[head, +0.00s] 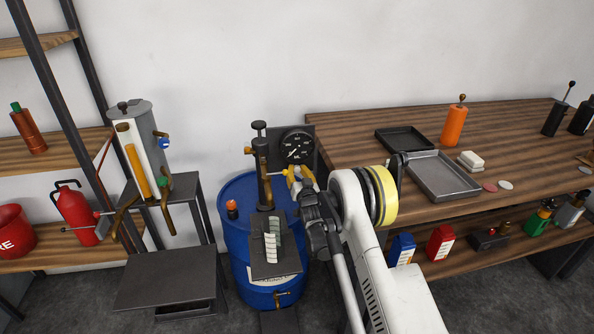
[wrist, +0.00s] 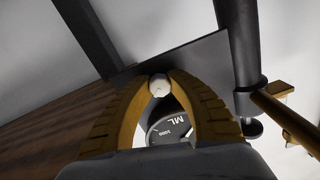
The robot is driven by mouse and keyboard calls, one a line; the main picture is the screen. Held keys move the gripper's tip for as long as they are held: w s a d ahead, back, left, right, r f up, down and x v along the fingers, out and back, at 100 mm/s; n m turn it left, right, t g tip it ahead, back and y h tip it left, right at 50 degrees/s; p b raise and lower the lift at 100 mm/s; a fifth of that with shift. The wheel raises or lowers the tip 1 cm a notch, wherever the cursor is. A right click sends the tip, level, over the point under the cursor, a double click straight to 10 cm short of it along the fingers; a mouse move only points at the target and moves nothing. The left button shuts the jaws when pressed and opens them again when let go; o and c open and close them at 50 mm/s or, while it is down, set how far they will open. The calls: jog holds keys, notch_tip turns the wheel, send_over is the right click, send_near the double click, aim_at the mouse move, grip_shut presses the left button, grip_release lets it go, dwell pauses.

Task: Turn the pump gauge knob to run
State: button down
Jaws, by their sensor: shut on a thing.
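The pump gauge (head: 297,146) is a round black dial with white marks and a pointer, on a dark plate beside the pump column (head: 262,165) above the blue drum (head: 238,192). Part of the dial (wrist: 168,130), with the letters ML and 1000, shows between my fingers in the wrist view. My gripper (head: 292,173) is just below the dial in the head view. In the wrist view my gripper's (wrist: 159,84) yellow-brown fingertips are closed on a small pale round knob (wrist: 159,88). The knob's setting cannot be read. My gripper hides the knob in the head view.
A wooden workbench (head: 350,124) stands to the right, with a grey tray (head: 445,178) and an orange bottle (head: 454,127). A grey cylinder device (head: 135,122) stands on a dark stand at left. A brass rod (wrist: 285,120) passes right of my fingers in the wrist view.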

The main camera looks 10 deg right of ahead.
jog(key=n, duration=0.9)
jog(key=shift+n, duration=0.7)
jog(key=c, duration=1.2)
grip_release()
jog(key=s, duration=0.7)
jog(key=shift+s, duration=0.25)
